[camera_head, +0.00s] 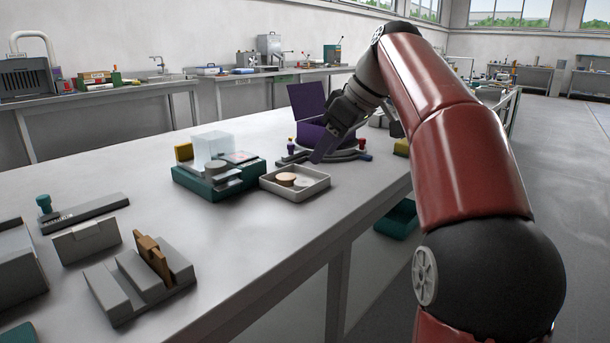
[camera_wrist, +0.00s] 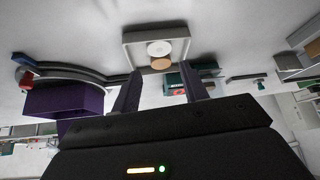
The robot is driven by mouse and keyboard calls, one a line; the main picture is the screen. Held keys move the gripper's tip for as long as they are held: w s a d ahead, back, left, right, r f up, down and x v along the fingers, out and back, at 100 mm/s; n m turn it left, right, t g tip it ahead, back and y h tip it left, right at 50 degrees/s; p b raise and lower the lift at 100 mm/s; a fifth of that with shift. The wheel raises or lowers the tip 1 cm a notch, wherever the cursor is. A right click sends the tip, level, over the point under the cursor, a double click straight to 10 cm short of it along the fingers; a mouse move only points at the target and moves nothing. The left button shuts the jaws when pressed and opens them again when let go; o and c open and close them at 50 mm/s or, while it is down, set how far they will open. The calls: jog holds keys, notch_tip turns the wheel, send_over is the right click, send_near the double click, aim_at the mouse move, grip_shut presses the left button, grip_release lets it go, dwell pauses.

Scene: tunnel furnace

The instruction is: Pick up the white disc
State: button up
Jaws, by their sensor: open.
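The white disc (camera_wrist: 159,48) lies flat in a shallow pale square tray (camera_wrist: 128,48), beside a tan disc (camera_wrist: 161,64). In the head view the tray (camera_head: 318,187) sits on the near bench, with the tan disc (camera_head: 285,178) on its left and the white disc (camera_head: 303,182) to the right of it. My gripper (camera_head: 318,158) is open and empty, tilted down above and behind the tray, apart from both discs. In the wrist view its two fingers (camera_wrist: 158,80) point toward the tray, with the discs ahead of the gap between them.
A teal-based device with a clear cover (camera_head: 212,165) stands left of the tray. A purple open box (camera_head: 307,103) on a curved grey base is behind it. A grey stepped block (camera_head: 140,283) stands at the front left. The bench in front of the tray is clear.

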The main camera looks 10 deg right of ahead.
aim_at(304, 182)
jog(key=shift+w+f, duration=0.25)
jog(key=x, duration=0.2)
jog(key=b+x, duration=0.1)
jog(key=x, duration=0.4)
jog(key=shift+s+f, duration=0.2)
jog(key=shift+s, duration=0.1)
jog(key=c, duration=0.6)
jog(key=shift+c, duration=0.2)
jog(key=shift+r, duration=0.2)
